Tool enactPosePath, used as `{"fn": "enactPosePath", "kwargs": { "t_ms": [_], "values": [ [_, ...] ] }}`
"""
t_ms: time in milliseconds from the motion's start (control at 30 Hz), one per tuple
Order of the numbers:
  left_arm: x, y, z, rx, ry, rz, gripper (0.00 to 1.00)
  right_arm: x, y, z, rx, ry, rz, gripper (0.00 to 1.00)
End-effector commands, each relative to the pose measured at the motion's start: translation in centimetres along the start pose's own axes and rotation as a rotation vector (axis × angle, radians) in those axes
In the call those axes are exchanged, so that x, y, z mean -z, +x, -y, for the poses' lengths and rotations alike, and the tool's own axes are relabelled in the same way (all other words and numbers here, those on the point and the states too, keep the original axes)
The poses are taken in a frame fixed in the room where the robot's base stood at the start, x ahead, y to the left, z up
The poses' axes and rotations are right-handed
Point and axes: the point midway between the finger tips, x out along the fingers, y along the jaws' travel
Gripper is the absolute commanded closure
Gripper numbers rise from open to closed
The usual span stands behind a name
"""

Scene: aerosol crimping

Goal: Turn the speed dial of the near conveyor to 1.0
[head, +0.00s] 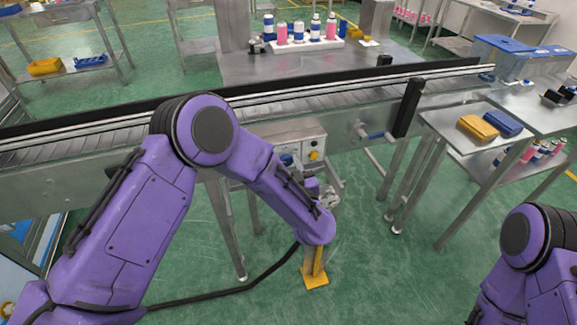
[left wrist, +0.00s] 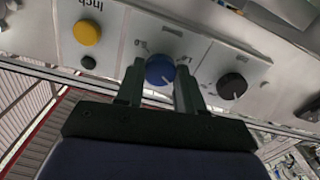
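The control panel (head: 302,148) is on the front of the near conveyor (head: 265,108). In the left wrist view, the panel (left wrist: 205,65) shows a blue dial (left wrist: 160,70) with a white pointer line and scale marks too small to read surely. My left gripper (left wrist: 160,74) has one finger on each side of this dial, and the dial fills the gap between the fingertips. The pointer slants to the lower right of that picture. In the head view, my left forearm hides much of the gripper and the dial. My right gripper is out of view.
Next to the blue dial are a yellow button (left wrist: 87,33) marked "Inch" and a black knob (left wrist: 232,86). A side table (head: 455,135) with yellow and blue pieces stands at the right. Bottles (head: 298,30) stand behind the conveyor. The belt looks empty.

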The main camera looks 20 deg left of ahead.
Motion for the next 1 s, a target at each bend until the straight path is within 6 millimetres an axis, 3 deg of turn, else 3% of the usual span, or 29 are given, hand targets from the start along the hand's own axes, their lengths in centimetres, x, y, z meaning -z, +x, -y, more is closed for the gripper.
{"fn": "enactPosePath", "kwargs": {
  "t_ms": [367,1000],
  "values": [
    [-0.1,0.0,0.0,0.000,-0.103,0.000,0.93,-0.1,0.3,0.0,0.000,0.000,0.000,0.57],
    [-0.2,0.0,0.1,0.000,-0.674,0.000,0.93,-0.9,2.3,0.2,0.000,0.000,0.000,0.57]
  ]
}}
